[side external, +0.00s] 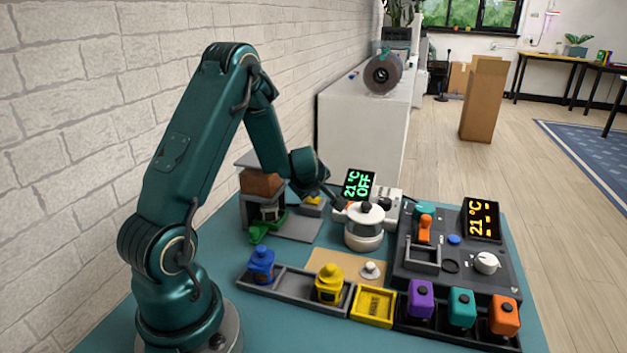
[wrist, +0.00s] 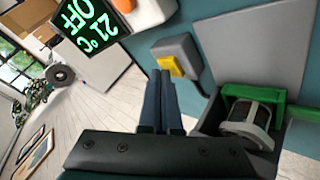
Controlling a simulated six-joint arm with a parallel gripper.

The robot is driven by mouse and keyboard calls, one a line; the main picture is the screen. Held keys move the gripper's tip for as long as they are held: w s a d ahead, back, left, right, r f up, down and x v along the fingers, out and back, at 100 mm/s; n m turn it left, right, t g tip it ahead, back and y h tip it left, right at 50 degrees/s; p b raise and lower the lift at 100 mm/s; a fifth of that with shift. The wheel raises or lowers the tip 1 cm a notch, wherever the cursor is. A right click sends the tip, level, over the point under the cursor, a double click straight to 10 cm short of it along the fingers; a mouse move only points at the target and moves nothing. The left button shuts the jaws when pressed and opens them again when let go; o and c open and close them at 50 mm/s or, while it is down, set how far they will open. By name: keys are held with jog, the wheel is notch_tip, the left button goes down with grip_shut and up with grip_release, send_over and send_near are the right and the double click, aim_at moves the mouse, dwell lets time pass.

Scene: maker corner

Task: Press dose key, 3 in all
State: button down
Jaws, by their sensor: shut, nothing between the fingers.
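A yellow key on a small grey box (side external: 314,211), apparently the dose key, stands beside a dispenser (side external: 263,183) with a brown-filled top and a green part low down. In the wrist view the yellow key (wrist: 177,67) shows just right of my fingertips, on its grey housing. My gripper (side external: 333,196) is shut and empty, its fingers angled down to the right near the key. In the wrist view my gripper (wrist: 161,76) has both fingers together, and I cannot tell whether they touch the key. The dispenser's green holder (wrist: 265,97) is at right.
A white kettle-like pot (side external: 364,228) stands close right of the fingers, before a green display (side external: 359,184) reading 21 °C OFF. A dark console (side external: 405,250) with an amber display is further right. Coloured canisters stand in trays in front, including a purple one (side external: 421,298).

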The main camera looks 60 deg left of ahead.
aim_at(313, 202)
jog(key=shift+f, duration=0.2)
dwell(0.3)
jog(key=shift+r, duration=0.9)
jog(key=shift+r, duration=2.5)
dwell(0.7)
